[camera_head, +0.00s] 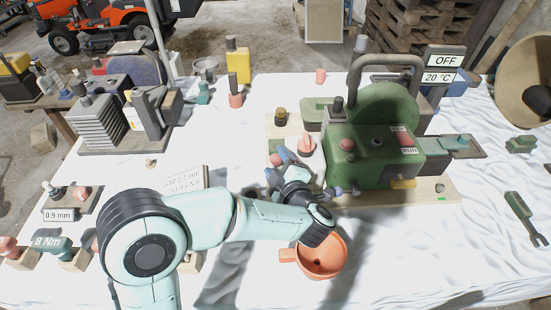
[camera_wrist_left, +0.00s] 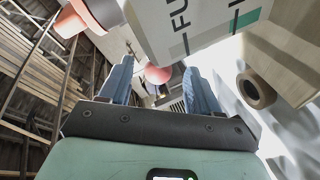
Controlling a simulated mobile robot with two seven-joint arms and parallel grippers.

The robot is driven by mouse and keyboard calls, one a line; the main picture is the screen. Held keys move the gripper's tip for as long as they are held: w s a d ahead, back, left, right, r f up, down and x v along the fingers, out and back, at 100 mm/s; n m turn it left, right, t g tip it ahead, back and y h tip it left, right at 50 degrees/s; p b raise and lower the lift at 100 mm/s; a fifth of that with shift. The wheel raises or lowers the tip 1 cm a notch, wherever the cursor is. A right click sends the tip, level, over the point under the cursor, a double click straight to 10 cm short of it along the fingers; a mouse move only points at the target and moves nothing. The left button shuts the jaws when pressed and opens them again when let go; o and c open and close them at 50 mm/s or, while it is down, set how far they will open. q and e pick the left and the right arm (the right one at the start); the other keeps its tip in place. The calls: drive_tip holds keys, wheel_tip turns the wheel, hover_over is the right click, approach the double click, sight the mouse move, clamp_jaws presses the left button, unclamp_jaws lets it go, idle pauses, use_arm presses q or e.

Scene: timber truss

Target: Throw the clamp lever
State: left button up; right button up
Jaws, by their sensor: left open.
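A green machine (camera_head: 375,160) stands on a wooden board right of centre in the head view. A salmon-red knob-like part (camera_head: 306,145) sits at its left, likely the clamp lever's end. My left gripper (camera_head: 279,163) is open, just left of and in front of this part. In the left wrist view, a red ball knob (camera_wrist_left: 157,73) shows between the blue fingertips of my left gripper (camera_wrist_left: 158,76). The fingers are spread, and I cannot tell if either touches it. The lever's shaft is mostly hidden. My right gripper is not in view.
An orange cup (camera_head: 322,258) stands in front of the machine, beneath my left arm. A grey fixture (camera_head: 98,130) stands at the left, and a green wrench (camera_head: 520,208) lies at the right. White cloth (camera_head: 430,250) is clear at the front right.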

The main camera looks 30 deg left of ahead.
use_arm(q)
drive_tip(key=shift+x, duration=1)
clamp_jaws()
